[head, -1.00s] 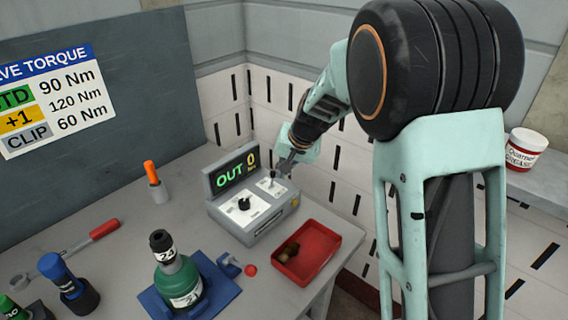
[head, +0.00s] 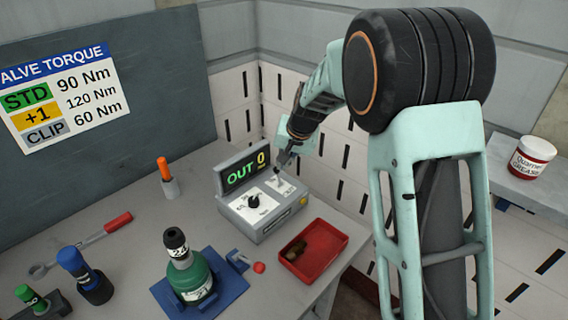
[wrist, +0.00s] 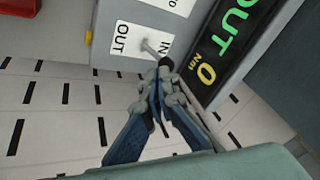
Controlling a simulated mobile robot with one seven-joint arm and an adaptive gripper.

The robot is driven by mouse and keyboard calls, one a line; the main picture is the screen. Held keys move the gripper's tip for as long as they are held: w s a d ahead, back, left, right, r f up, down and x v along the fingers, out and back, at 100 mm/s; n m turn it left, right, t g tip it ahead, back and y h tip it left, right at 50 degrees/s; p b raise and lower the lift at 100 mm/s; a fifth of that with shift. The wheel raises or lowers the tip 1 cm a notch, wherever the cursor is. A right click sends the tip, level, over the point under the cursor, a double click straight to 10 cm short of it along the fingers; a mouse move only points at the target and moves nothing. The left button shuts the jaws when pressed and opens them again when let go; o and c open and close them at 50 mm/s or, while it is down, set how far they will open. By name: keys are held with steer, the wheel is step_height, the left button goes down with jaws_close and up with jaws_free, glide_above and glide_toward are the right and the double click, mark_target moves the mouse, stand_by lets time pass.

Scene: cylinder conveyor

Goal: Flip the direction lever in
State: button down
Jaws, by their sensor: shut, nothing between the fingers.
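The control box (head: 268,226) stands on the bench, and its screen (head: 246,171) reads OUT and 0. The direction lever (wrist: 152,47) is a small pale stick on a white plate labelled OUT and IN in the wrist view. The OUT label (wrist: 121,39) is left of the lever and the IN label (wrist: 166,48) is at its right. My gripper (wrist: 165,66) is shut and empty, with its fingertips close beside the lever; I cannot tell if they touch. In the head view my gripper (head: 279,171) is over the box's right part and partly hides the lever.
A black knob (head: 253,201) is on the box's left part. A red tray (head: 335,240) holds brownish parts at the front right. A green tool (head: 187,275) stands on a blue base in front. A wall of slotted panels is close behind the box.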

steer(key=shift+r+p, duration=0.45)
steer(key=shift+r, duration=0.35)
